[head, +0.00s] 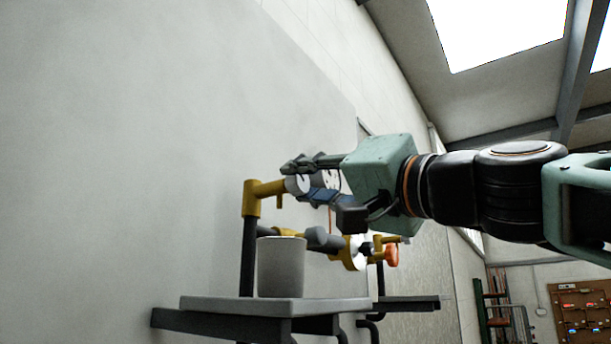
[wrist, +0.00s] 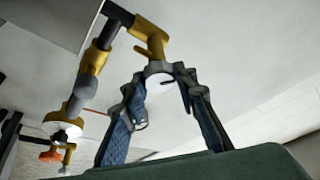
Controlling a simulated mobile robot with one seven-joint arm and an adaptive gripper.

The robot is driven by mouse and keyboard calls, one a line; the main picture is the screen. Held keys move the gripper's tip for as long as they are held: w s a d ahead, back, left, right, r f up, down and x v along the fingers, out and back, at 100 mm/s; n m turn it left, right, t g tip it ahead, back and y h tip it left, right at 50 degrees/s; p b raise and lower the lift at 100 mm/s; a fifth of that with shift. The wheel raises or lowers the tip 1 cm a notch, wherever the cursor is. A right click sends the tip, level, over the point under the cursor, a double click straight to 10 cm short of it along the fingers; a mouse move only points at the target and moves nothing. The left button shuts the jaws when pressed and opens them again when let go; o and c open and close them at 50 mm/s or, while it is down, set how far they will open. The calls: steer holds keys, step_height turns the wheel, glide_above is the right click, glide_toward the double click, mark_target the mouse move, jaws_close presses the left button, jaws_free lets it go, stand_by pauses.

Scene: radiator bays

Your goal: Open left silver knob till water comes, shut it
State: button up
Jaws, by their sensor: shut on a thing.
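The silver knob (head: 296,184) sits on the end of a brass valve body (head: 268,188) at the top of a dark pipe. My gripper (head: 301,181) is shut on this knob, with one finger above and one below it in the head view. In the wrist view the knob (wrist: 158,69) shows between the fingertips, partly covered by them. A short brass spout (head: 279,202) points down from the valve body. I see no water at it. A grey cup (head: 281,268) stands upright below the spout; its inside is hidden.
The cup stands on a grey shelf (head: 340,306) on dark brackets. Below my gripper are a second brass valve with a pale disc (head: 355,253) and a red knob (head: 391,256). A flat wall panel (head: 120,150) is close behind the pipes.

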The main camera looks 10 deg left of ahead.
steer(key=m, duration=0.1)
steer(key=m+h+p, duration=0.1)
steer(key=m+p, duration=0.1)
steer(key=shift+d+r+t+h, duration=0.1)
steer(key=shift+r+t+h, duration=0.15)
steer(key=shift+t+h, duration=0.05)
steer(key=shift+f+m+h+p, duration=0.2)
steer(key=shift+m+h+p, duration=0.4)
steer(key=shift+m+p, duration=1.1)
steer(key=shift+f+m, duration=0.1)
steer(key=shift+m, duration=0.3)
steer(key=o, duration=1.1)
steer(key=v, duration=1.2)
steer(key=shift+s, duration=0.1)
